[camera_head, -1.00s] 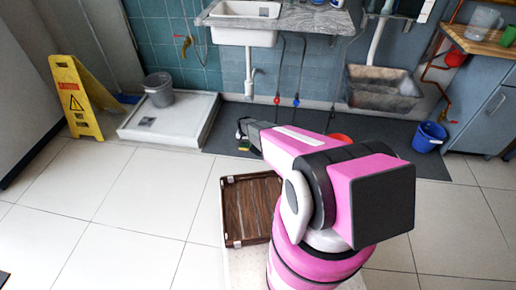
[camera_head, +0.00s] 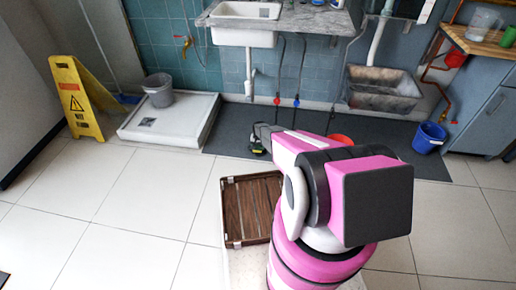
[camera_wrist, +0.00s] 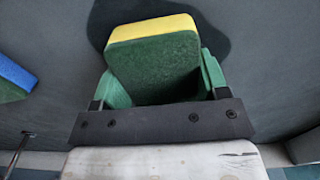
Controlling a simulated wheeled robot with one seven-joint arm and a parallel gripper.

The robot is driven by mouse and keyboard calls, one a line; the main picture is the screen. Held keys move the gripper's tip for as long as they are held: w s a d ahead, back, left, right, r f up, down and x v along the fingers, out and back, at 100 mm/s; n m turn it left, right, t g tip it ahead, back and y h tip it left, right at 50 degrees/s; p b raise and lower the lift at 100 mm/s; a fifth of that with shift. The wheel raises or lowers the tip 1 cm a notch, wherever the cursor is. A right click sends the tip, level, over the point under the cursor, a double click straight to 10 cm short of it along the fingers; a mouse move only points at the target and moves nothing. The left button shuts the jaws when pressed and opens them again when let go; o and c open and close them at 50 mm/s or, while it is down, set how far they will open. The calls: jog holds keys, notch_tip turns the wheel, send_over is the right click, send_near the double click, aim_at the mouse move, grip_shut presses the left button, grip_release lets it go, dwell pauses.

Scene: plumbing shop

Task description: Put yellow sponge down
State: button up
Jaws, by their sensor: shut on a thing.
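The yellow sponge (camera_wrist: 152,27) has a yellow layer and a dark green scouring face. It stands between the two green fingers of my gripper (camera_wrist: 158,66) in the wrist view, and the gripper is shut on it. Behind it is a dark grey surface with a darker, wet-looking patch or shadow; I cannot tell whether the sponge touches that surface. In the head view my gripper (camera_head: 258,145) is small, over the near edge of the dark grey floor mat (camera_head: 232,124), partly hidden by my arm.
A blue sponge (camera_wrist: 14,76) shows at the wrist view's left edge. A brown slatted crate (camera_head: 232,243) stands nearer. A shower tray (camera_head: 170,135) with a grey bucket (camera_head: 158,92) and a yellow warning sign (camera_head: 75,100) are left. A blue bucket (camera_head: 430,138) is right. A red vessel (camera_head: 340,138) is behind my arm.

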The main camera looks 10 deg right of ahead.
jog(key=shift+f, duration=0.55)
jog(key=shift+f, duration=0.1)
jog(key=o, duration=0.9)
jog(key=shift+o, duration=0.2)
notch_tip(320, 180, up, 12)
jog(key=shift+s+f, duration=0.1)
jog(key=shift+f, duration=0.1)
jog(key=s+r+n, duration=0.1)
jog(key=s+r, duration=1.7)
jog(key=r, duration=0.3)
jog(key=s+r+n, duration=0.2)
jog(key=s+r, duration=1.7)
jog(key=r, duration=0.3)
jog(key=shift+n, duration=0.3)
